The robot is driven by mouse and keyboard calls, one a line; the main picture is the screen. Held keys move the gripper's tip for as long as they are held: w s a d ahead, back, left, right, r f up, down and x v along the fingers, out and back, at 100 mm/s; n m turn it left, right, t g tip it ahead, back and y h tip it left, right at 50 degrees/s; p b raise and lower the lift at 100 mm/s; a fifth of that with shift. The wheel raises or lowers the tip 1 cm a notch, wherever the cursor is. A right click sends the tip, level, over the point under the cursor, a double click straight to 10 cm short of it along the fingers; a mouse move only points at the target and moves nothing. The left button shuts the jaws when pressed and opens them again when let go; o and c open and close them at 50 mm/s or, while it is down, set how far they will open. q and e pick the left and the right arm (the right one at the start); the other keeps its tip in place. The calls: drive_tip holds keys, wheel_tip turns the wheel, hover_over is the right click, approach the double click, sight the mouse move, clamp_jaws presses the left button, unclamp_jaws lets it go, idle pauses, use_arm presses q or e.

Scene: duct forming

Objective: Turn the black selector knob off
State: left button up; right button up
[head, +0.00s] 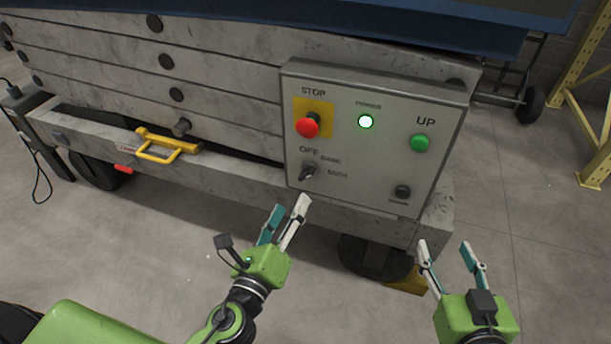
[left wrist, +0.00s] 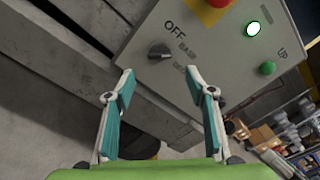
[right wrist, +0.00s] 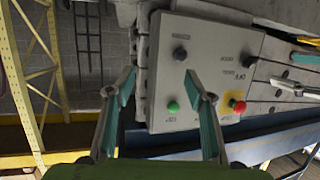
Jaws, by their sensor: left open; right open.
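The black selector knob (head: 308,172) is on the lower left of the grey control panel (head: 345,175), beside the word OFF and two more position labels. In the left wrist view the knob (left wrist: 158,52) shows just beyond my fingertips; its pointer is hard to read. My left gripper (head: 287,206) is open and empty, below and a little left of the knob, apart from it. My right gripper (head: 450,247) is open and empty, below and right of the panel. In the right wrist view the knob (right wrist: 249,62) shows at the panel's far side.
The panel also has a red stop button (head: 307,127) on a yellow plate, a lit white lamp (head: 365,122), a green UP button (head: 421,142) and a black button (head: 402,192). A yellow handle (head: 160,150) juts out at left. Open floor lies in front.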

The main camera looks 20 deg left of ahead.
sight(305, 178)
use_arm(q)
drive_tip(key=w, duration=0.5)
drive_tip(key=shift+w+r+p, duration=0.1)
drive_tip(key=shift+w+p, duration=0.15)
drive_tip(key=shift+p, duration=0.05)
drive_tip(key=w, duration=0.4)
drive_tip(key=shift+d, duration=0.15)
drive_tip(key=shift+w, duration=0.6)
use_arm(e)
drive_tip(key=shift+s+d+f+g+h, duration=0.2)
drive_tip(key=shift+s+f+g, duration=0.15)
drive_tip(key=shift+f, duration=0.35)
drive_tip(key=shift+s+d+f+g+h, duration=0.15)
drive_tip(key=shift+s+f+g, duration=0.25)
drive_tip(key=shift+f, duration=0.3)
drive_tip(key=shift+s+d+f+g+h, duration=0.1)
drive_tip(key=shift+s+d+f+g, duration=0.2)
drive_tip(key=shift+f, duration=0.4)
drive_tip(key=shift+a, duration=0.1)
use_arm(q)
drive_tip(key=c, duration=1.1)
